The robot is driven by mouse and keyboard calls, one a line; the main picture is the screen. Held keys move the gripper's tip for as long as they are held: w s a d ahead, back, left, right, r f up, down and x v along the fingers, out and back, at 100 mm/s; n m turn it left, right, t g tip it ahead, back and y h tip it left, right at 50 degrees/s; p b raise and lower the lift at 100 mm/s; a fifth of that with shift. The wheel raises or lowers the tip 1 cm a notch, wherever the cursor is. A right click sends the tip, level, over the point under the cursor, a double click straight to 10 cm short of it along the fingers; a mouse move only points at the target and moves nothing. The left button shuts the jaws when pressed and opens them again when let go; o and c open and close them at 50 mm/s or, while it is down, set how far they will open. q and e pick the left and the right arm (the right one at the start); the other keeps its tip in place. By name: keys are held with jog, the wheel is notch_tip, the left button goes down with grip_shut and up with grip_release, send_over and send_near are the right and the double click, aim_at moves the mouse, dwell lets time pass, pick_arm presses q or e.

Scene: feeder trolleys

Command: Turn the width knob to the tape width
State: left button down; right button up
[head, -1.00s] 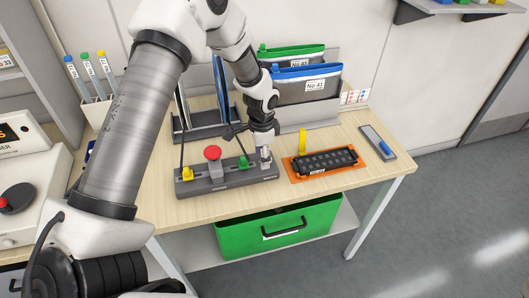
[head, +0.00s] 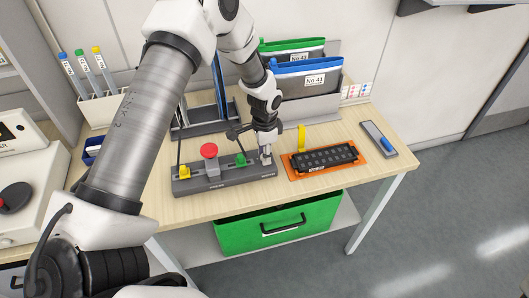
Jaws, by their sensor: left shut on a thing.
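My left gripper (head: 265,150) points down over the right end of a grey fixture (head: 222,182) on the wooden table. It is shut on a small light-grey knob (head: 266,158) at that end; the fingers hide most of the knob, and its setting cannot be read. The fixture also carries a yellow part (head: 184,172), a red mushroom-shaped button (head: 209,151) and a green part (head: 240,160). A black feeder (head: 325,158) lies on an orange base to the right. My right gripper does not show.
A yellow upright piece (head: 302,138) stands behind the feeder. A grey tray with a blue item (head: 383,141) lies at the right. Blue and green pouches (head: 308,80) stand at the back. A green bin (head: 275,226) sits under the table. The front table strip is clear.

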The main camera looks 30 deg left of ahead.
pick_arm(q)
jog(key=n+p, duration=0.1)
jog(key=n, duration=0.3)
jog(key=shift+n+p, duration=0.55)
jog(key=shift+n, duration=1.65)
jog(key=c, duration=0.8)
grip_release()
jog(key=shift+w+f, duration=0.1)
jog(key=shift+c, duration=0.2)
notch_tip(320, 180, up, 12)
